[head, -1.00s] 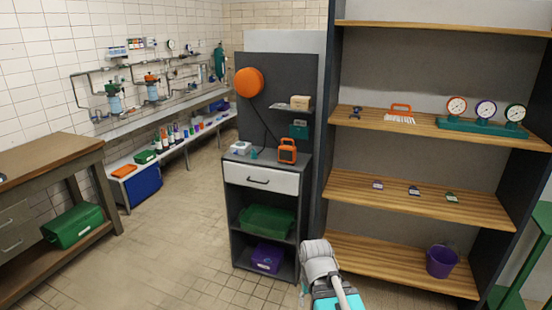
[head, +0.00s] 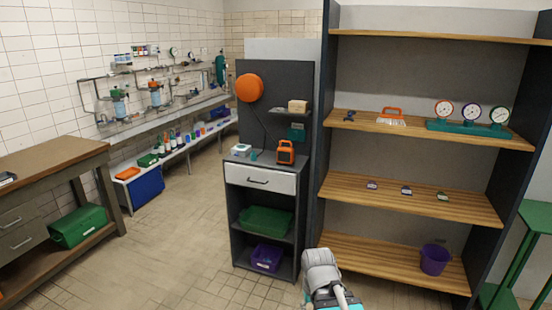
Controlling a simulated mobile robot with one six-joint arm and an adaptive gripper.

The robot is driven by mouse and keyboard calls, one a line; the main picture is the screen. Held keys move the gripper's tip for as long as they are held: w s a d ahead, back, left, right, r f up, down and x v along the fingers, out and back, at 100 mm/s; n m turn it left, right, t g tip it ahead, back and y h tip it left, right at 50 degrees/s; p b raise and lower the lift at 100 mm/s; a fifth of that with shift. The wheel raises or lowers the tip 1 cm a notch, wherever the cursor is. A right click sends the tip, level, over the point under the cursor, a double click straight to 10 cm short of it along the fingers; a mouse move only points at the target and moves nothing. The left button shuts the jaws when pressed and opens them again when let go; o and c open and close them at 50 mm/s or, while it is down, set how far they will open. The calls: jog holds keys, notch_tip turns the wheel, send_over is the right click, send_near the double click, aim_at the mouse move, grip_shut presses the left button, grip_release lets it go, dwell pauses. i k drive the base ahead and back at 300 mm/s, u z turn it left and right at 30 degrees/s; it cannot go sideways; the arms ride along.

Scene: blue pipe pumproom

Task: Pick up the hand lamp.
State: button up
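An orange hand lamp (head: 286,152) with a dark face and a top handle stands upright on the top of a dark grey cabinet (head: 234,211), at the right side of that top. My arm shows at the bottom of the head view, right of the cabinet's foot, as a grey and teal link. My gripper itself is not in view. The lamp stands apart from my arm.
An orange reel (head: 250,88) hangs above with a cable running down. Wooden shelves (head: 410,196) stand to the right, a workbench (head: 62,150) left. Floor between is clear.

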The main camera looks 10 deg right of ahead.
aim_at(285, 155)
jog(key=z, duration=0.1)
jog(key=i, duration=0.9)
jog(key=u, duration=0.1)
jog(key=k, duration=0.6)
jog(key=z, duration=0.35)
jog(key=i, duration=0.45)
jog(key=z, duration=0.25)
